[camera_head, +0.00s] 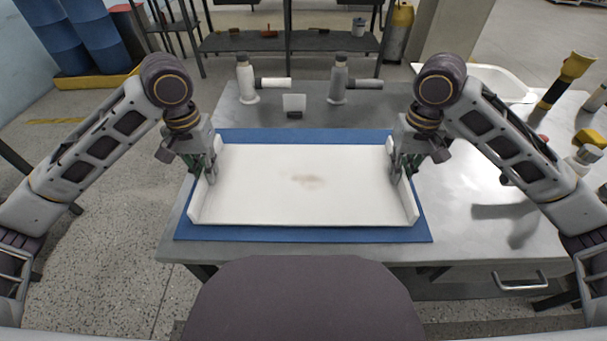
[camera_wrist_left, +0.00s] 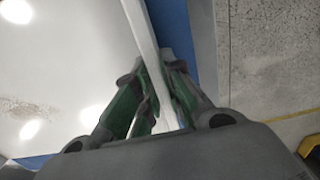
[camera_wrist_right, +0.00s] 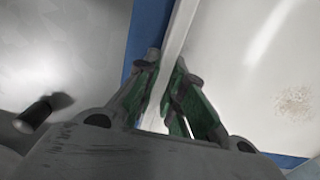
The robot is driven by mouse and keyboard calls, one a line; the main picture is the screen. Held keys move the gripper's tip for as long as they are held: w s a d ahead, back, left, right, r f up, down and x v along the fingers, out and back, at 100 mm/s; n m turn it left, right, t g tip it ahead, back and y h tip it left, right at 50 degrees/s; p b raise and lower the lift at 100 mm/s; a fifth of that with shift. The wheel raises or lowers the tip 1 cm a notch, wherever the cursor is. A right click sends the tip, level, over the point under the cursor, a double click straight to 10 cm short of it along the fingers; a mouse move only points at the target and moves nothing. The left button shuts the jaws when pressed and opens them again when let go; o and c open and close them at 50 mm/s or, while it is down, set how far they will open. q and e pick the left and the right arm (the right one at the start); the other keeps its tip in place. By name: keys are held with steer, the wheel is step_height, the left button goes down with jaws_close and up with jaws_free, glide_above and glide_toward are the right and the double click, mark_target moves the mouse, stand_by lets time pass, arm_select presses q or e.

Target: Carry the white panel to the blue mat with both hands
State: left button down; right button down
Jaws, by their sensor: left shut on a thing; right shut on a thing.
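The white panel (camera_head: 300,200) is a shallow tray-like piece with raised left and right side walls and a brownish smudge near its middle. It lies over the blue mat (camera_head: 305,235), whose edges show on all sides of it in the head view. I cannot tell whether it touches the mat. My left gripper (camera_head: 210,175) is shut on the panel's left wall, which also shows between the fingers in the left wrist view (camera_wrist_left: 147,50). My right gripper (camera_head: 398,172) is shut on the right wall, seen also in the right wrist view (camera_wrist_right: 175,50).
The mat lies on a grey metal table (camera_head: 470,200). Two bottle-like tools (camera_head: 246,80) (camera_head: 338,80) and a small white block (camera_head: 294,104) stand behind the mat. A white basin (camera_head: 495,80) and a yellow-black tool (camera_head: 568,78) are at the right.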

arm_select(q)
steer(key=shift+f+b, duration=0.45)
steer(key=shift+f, duration=0.05)
arm_select(e)
steer(key=shift+f, duration=0.5)
arm_select(q)
steer(key=c, duration=1.5)
jaws_free()
arm_select(e)
steer(key=c, duration=1.5)
jaws_free()
arm_select(q)
steer(key=shift+r, duration=0.15)
steer(key=shift+r, duration=5.85)
arm_select(e)
steer(key=shift+r, duration=0.3)
steer(key=shift+r, duration=5.7)
